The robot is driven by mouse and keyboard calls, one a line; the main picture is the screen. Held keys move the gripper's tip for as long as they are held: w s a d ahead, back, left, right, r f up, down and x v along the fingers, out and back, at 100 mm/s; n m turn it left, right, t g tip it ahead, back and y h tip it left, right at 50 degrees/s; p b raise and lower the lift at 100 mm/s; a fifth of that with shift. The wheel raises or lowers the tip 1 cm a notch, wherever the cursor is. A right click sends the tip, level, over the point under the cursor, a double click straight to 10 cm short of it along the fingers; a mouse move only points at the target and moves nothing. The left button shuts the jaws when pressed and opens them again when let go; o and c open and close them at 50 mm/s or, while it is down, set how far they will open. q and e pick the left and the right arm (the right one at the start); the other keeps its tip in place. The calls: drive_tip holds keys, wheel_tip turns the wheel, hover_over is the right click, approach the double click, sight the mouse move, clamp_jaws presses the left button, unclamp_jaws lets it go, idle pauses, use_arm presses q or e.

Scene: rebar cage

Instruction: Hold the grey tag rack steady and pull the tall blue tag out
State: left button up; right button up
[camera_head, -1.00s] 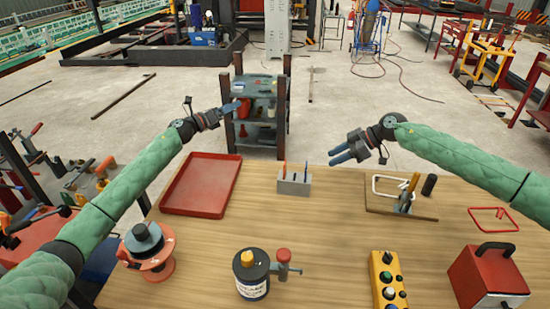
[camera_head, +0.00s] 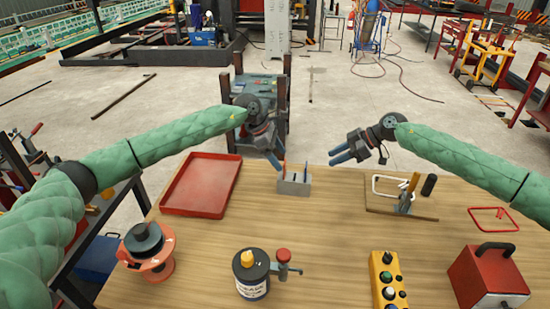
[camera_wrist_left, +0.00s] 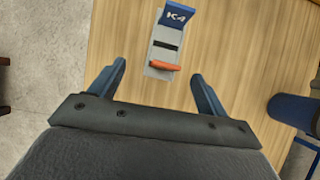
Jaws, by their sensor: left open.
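The grey tag rack (camera_head: 294,187) stands on the wooden table near its far edge. The tall blue tag (camera_head: 306,172) stands upright at its right end, and an orange tag (camera_head: 284,168) at its left end. My left gripper (camera_head: 277,164) is open just above the rack's left end. In the left wrist view, the rack (camera_wrist_left: 158,56) lies ahead of and between my open fingers (camera_wrist_left: 158,72), with the orange tag (camera_wrist_left: 165,65) nearer and the blue tag (camera_wrist_left: 178,20), marked K4, farther. My right gripper (camera_head: 333,157) is open and empty, right of the rack.
A red tray (camera_head: 200,208) lies left of the rack. A board with a white frame (camera_head: 400,200) lies to the right. A dark canister (camera_head: 251,288), a yellow button box (camera_head: 384,290) and a red box (camera_head: 488,285) stand nearer. The table between the rack and canister is clear.

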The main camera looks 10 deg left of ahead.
sight(283, 175)
use_arm(q)
drive_tip(key=shift+y, duration=0.8)
drive_tip(key=shift+s+a+f+x, duration=0.1)
drive_tip(key=shift+a+x, duration=0.1)
drive_tip(key=shift+x, duration=1.15)
drive_tip(key=shift+s+a+f+x, duration=0.1)
drive_tip(key=shift+a+x, duration=0.05)
drive_tip(key=shift+x, duration=1.2)
drive_tip(key=shift+s+a+x, duration=0.1)
drive_tip(key=shift+a+x, duration=0.1)
drive_tip(key=shift+x, duration=1.2)
